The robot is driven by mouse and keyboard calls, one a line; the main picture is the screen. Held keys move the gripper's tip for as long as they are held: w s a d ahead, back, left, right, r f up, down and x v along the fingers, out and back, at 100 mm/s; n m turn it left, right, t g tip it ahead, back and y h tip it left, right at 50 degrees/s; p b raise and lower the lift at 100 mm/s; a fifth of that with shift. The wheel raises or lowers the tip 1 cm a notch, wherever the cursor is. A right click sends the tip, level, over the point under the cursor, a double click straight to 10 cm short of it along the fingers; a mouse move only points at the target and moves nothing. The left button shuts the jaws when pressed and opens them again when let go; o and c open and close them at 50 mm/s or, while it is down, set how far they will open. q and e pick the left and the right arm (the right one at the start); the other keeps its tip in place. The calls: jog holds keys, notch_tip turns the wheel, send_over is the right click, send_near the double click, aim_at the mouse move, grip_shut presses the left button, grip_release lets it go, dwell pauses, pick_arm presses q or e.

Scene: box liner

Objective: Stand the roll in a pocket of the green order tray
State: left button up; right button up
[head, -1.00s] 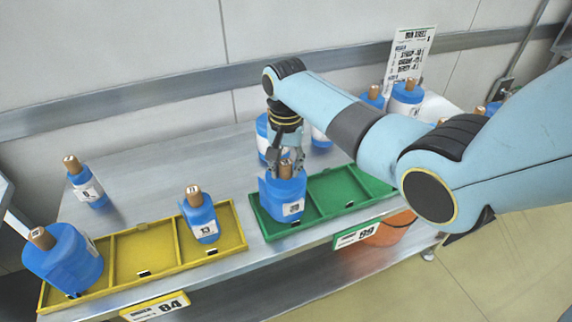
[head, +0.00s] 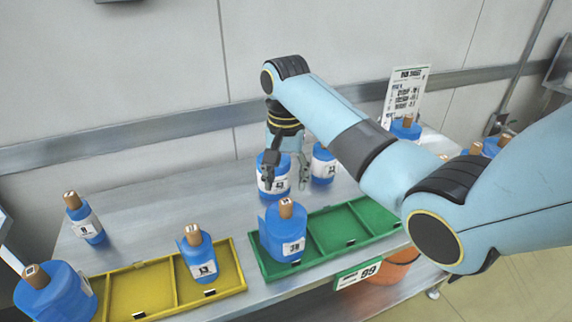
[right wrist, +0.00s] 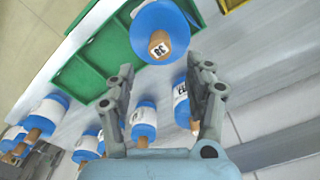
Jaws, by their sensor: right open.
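A blue roll with a brown core marked 38 (head: 284,232) stands upright in the left pocket of the green order tray (head: 352,208). The tray's other pockets are empty. My right gripper (head: 287,178) is open and apart from that roll, above and behind it, in front of another blue roll (head: 273,180). In the right wrist view the fingers (right wrist: 162,82) are spread with nothing between them, and the roll in the green tray (right wrist: 160,32) is beyond the tips. My left gripper is not in view.
A yellow tray (head: 146,292) at the left holds a roll marked 13 (head: 200,258) and a larger roll (head: 58,296). A small roll (head: 84,220) stands behind it. Several rolls stand at the back right near a list sign (head: 405,92). The bench middle-left is clear.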

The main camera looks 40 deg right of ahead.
notch_tip(320, 180, up, 4)
jog(key=shift+r, duration=0.1)
dwell(0.5)
